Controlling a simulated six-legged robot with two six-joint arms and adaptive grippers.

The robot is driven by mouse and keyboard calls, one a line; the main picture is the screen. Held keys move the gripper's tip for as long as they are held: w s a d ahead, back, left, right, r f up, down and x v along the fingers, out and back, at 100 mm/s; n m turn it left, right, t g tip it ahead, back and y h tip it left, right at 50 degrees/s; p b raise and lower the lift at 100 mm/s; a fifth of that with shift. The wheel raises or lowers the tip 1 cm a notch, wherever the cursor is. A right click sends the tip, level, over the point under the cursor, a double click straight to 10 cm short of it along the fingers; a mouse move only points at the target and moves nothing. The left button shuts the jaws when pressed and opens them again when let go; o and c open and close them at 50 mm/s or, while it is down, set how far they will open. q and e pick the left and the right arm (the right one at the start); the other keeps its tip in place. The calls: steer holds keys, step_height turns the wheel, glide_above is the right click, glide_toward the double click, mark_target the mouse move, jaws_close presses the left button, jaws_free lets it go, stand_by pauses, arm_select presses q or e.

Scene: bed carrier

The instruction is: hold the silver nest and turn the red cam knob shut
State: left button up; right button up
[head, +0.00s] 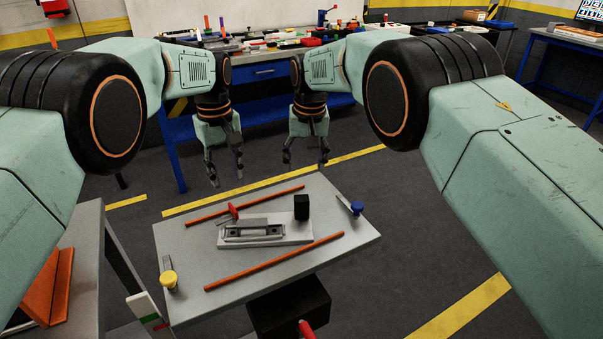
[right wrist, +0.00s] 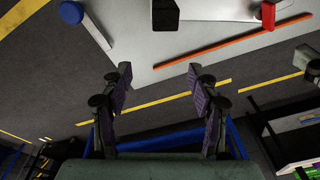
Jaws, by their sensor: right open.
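The silver nest (head: 262,230) is a grey metal fixture on a pale block (head: 295,236), in the middle of the grey table. The red cam knob (head: 233,210) stands at the nest's back left corner. A red part also shows at the top of the right wrist view (right wrist: 268,14); it looks like the same knob. My left gripper (head: 227,178) hangs beyond the table's back edge with its fingers apart, empty. My right gripper (head: 305,165) is open and empty to its right, also beyond that edge; it shows in the right wrist view (right wrist: 155,78). Neither touches the nest or knob.
The table (head: 190,265) carries two orange rods (head: 275,262), a black block (head: 301,207), a blue knob (head: 357,208) and a yellow knob (head: 168,279). A cluttered blue bench (head: 258,72) stands behind. Bare floor lies between the table and the bench.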

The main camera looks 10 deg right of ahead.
mark_target(302, 197)
steer(key=shift+s+a+f+g, duration=0.35)
steer(key=shift+s+f, duration=0.1)
steer(key=shift+s, duration=0.1)
steer(key=shift+s+a+f+g, duration=0.2)
steer(key=shift+s+f+g, duration=0.2)
steer(key=shift+s, duration=0.15)
steer(key=shift+s+f, duration=0.1)
steer(key=shift+f, duration=0.15)
step_height(302, 197, down, 6)
steer(key=shift+s+f, duration=0.1)
steer(key=shift+s, duration=0.05)
steer(key=shift+f, duration=0.55)
steer(key=shift+s, duration=0.1)
steer(key=shift+c, duration=0.3)
